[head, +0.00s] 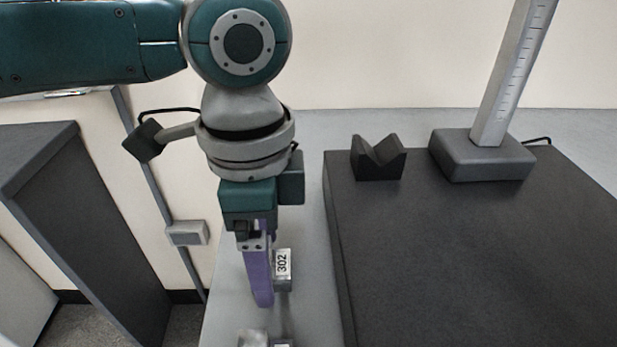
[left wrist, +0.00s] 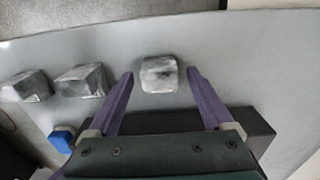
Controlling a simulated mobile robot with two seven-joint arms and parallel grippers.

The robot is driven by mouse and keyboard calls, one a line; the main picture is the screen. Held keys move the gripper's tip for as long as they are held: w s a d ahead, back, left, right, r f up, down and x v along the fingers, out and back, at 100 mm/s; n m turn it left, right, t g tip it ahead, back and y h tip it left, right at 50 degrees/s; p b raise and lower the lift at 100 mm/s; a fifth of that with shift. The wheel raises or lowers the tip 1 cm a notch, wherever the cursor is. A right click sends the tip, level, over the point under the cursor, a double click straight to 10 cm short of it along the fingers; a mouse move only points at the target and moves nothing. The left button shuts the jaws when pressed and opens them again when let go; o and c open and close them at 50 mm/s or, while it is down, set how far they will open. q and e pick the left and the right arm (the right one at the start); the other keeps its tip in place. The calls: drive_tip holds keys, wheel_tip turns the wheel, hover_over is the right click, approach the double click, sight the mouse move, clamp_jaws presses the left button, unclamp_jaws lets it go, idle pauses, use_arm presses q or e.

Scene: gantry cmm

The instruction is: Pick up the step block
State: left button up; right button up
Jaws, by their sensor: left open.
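My left gripper (head: 262,302) points down over the grey bench strip, with its purple fingers apart. In the left wrist view, a grey metal block (left wrist: 160,75) sits between and just beyond the fingertips of the open left gripper (left wrist: 160,86); I see no contact. In the head view, a grey block (head: 283,285) with a white "302" label is beside the purple finger, partly hidden by it. I cannot tell from its shape whether this is the step block. My right gripper is out of view.
Other grey blocks (left wrist: 82,80) (left wrist: 27,87) and a blue item (left wrist: 62,138) lie left in the wrist view. A block (head: 252,338) shows at the head view's bottom edge. The dark plate (head: 470,260) at right carries a V-block (head: 378,165) and a scaled column (head: 482,158).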

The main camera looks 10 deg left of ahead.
use_arm(q)
clamp_jaws()
idle(0.7)
